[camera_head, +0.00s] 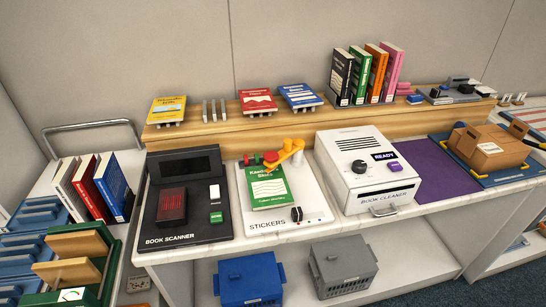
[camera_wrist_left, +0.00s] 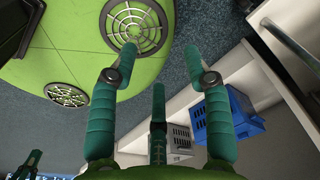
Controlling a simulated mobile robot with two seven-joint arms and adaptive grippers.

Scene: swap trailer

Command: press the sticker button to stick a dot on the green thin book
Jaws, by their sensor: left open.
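The green thin book (camera_head: 268,188) lies flat on the white STICKERS station (camera_head: 312,200) in the head view. An orange arm (camera_head: 291,150) stands at the station's back edge, over the book's upper end, with red and green round parts (camera_head: 260,158) beside it. A dark knob (camera_head: 297,214) sits at the station's front right, near small coloured marks. I cannot tell which part is the button. My left gripper (camera_wrist_left: 158,75) is open and empty in the left wrist view, away from the book. A dark teal part at that view's lower left may be my right gripper.
The black book scanner (camera_head: 187,195) stands left of the station and the white book cleaner (camera_head: 369,168) right of it. Upright books (camera_head: 366,75) and book stands line the wooden shelf behind. Blue (camera_head: 250,281) and grey (camera_head: 342,268) crates sit below the counter.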

